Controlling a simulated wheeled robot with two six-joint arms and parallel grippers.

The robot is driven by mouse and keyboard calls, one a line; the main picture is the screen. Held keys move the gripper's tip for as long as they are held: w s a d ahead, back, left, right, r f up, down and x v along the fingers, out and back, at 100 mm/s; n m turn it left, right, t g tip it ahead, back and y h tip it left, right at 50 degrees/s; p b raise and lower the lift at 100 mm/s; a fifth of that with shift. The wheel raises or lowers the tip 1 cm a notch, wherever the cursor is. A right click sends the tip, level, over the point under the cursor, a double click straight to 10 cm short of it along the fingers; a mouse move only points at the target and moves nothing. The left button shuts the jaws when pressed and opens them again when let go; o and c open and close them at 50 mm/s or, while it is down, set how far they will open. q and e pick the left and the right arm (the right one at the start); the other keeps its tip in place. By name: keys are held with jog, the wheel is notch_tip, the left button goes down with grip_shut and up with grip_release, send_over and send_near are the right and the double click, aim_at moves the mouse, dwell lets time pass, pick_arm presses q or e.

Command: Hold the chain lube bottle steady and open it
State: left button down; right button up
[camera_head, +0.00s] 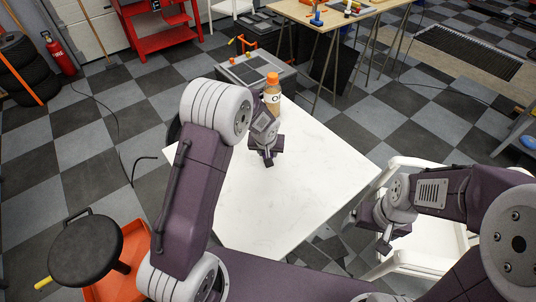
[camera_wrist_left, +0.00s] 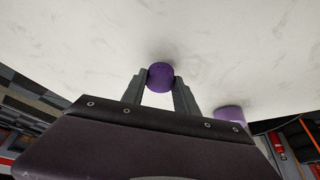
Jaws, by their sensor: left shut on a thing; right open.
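A bottle with an orange cap and a pale label (camera_head: 272,97) stands upright at the far end of the white table (camera_head: 310,165), just behind my left wrist. My left gripper (camera_head: 268,158) is low over the table. In the left wrist view its fingers (camera_wrist_left: 160,80) are shut on a small purple round thing (camera_wrist_left: 160,74); I cannot tell whether it is the chain lube bottle. In the head view the gripper hides this thing. My right gripper (camera_head: 369,236) is open and empty, beside the table's right edge.
A second purple thing (camera_wrist_left: 230,114) shows partly in the left wrist view. A white chair (camera_head: 425,245) stands at the right. A black stool (camera_head: 88,250) and an orange tray (camera_head: 133,248) are at the left. The table's middle is clear.

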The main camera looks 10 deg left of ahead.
pick_arm(q)
jog(key=shift+w+f, duration=0.1)
jog(key=shift+f, duration=0.85)
jog(key=shift+f+b, duration=0.15)
jog(key=shift+b, duration=0.2)
jog(key=c, duration=0.9)
grip_release()
jog(key=shift+c, duration=0.2)
